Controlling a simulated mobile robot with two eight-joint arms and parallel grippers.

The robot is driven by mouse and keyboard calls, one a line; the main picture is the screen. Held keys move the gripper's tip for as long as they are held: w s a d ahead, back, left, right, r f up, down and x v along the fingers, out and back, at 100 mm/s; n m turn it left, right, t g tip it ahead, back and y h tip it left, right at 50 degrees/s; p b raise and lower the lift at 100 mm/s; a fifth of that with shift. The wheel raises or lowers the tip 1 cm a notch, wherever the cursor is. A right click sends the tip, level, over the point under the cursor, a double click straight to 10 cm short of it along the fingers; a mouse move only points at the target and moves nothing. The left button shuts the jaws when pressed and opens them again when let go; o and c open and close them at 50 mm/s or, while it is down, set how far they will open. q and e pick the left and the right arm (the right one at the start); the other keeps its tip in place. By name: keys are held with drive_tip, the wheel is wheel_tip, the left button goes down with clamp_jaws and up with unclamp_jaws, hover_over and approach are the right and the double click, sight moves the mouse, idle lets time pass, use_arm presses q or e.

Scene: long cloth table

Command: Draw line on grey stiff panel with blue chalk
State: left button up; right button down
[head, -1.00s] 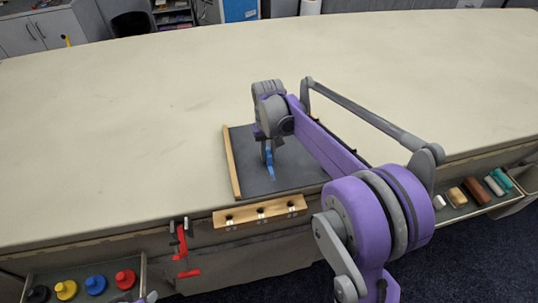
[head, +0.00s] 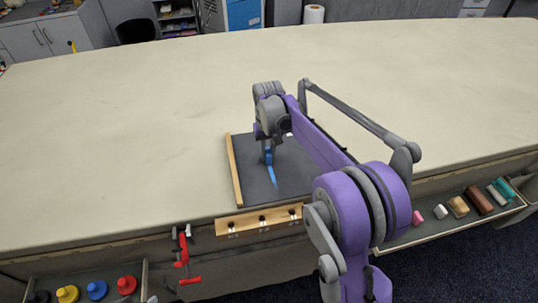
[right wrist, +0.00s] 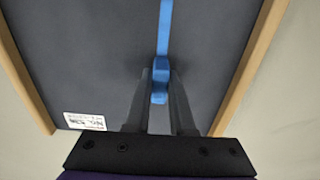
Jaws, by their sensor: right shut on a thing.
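The grey stiff panel (head: 300,178) lies flat on the table near its front edge, with light wooden strips along its sides. It also fills most of the right wrist view (right wrist: 90,60). My right gripper (head: 267,156) points down over the panel's left half. It is shut on the blue chalk (right wrist: 160,82), which sits between the fingertips at the panel surface. A straight blue line (head: 273,178) runs from the chalk toward the panel's front edge. In the right wrist view the line (right wrist: 166,25) leads from the chalk to the top edge. My left gripper is not clearly visible.
A wooden block with slots (head: 262,220) sits at the table edge before the panel. A red clamp (head: 182,250) hangs left of it. Coloured pots (head: 97,290) stand in a tray at lower left. A right-hand tray holds several chalk-like pieces (head: 458,206). The table (head: 120,130) behind is clear.

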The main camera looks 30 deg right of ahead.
drive_tip(key=shift+w, duration=0.25)
drive_tip(key=shift+w+d+p, duration=0.3)
drive_tip(key=shift+w, duration=0.65)
drive_tip(key=shift+w, duration=0.15)
drive_tip(key=shift+w+d+p, duration=0.15)
drive_tip(key=shift+w+p, duration=0.05)
drive_tip(key=shift+w, duration=0.4)
drive_tip(key=shift+w+d+p, duration=0.15)
drive_tip(key=shift+w+p, duration=0.05)
drive_tip(key=shift+w, duration=0.4)
drive_tip(key=shift+w+d, duration=0.15)
drive_tip(key=shift+w, duration=0.45)
drive_tip(key=shift+s, duration=0.1)
drive_tip(key=shift+s+a+f, duration=0.1)
drive_tip(key=shift+s+a, duration=0.05)
drive_tip(key=shift+s, duration=0.4)
drive_tip(key=shift+s+a+f, duration=0.1)
drive_tip(key=shift+s+a, duration=0.05)
drive_tip(key=shift+s, duration=0.35)
drive_tip(key=shift+s, duration=0.1)
